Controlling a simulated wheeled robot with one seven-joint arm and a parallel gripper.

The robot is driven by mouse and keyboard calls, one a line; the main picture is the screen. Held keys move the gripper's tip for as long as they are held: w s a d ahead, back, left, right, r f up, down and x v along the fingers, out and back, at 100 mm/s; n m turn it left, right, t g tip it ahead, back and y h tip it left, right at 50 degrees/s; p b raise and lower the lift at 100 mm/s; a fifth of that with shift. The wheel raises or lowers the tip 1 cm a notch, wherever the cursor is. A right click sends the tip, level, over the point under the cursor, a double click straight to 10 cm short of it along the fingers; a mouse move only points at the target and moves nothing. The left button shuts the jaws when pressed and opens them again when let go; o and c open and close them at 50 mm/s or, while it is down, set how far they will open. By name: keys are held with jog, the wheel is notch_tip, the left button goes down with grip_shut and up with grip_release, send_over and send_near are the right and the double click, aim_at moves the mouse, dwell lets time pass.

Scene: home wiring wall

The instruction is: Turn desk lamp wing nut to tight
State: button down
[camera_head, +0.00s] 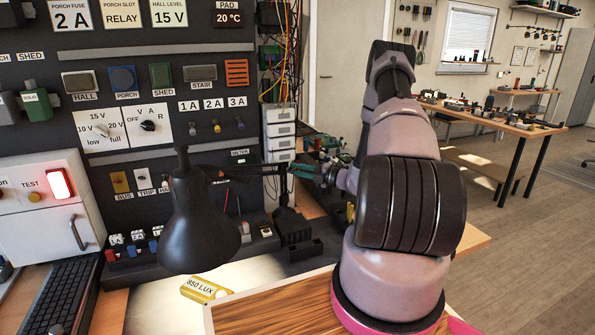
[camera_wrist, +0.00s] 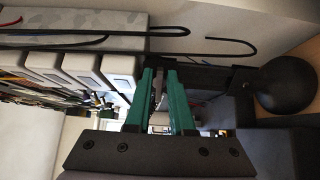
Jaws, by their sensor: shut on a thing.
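The black desk lamp (camera_head: 198,232) stands with its shade hanging over the bench at the left. Its thin arm (camera_head: 262,171) runs right toward my gripper (camera_head: 302,171), which reaches in from the right at the lamp's joint. In the wrist view my gripper (camera_wrist: 159,76) has its two green fingers close together around a small thin part at the lamp joint, the wing nut. The wing nut is mostly hidden between the fingers, and its turn angle cannot be read. A black rounded shape, likely the lamp shade (camera_wrist: 287,86), shows at the right of the wrist view.
A dark panel (camera_head: 150,75) with labelled switches, dials and fuses stands behind the lamp. White drawers (camera_head: 281,130) and loose wires are close to my gripper. A yellow 850 LUX meter (camera_head: 204,289) and a keyboard (camera_head: 62,298) lie on the bench. Open floor is at the right.

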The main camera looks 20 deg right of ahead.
jog(key=c, duration=1)
grip_release()
jog(key=shift+s, duration=0.1)
jog(key=shift+o, duration=0.2)
jog(key=shift+d, duration=0.1)
jog(key=v, duration=1)
jog(key=shift+s+d, duration=0.15)
jog(key=shift+s, duration=0.15)
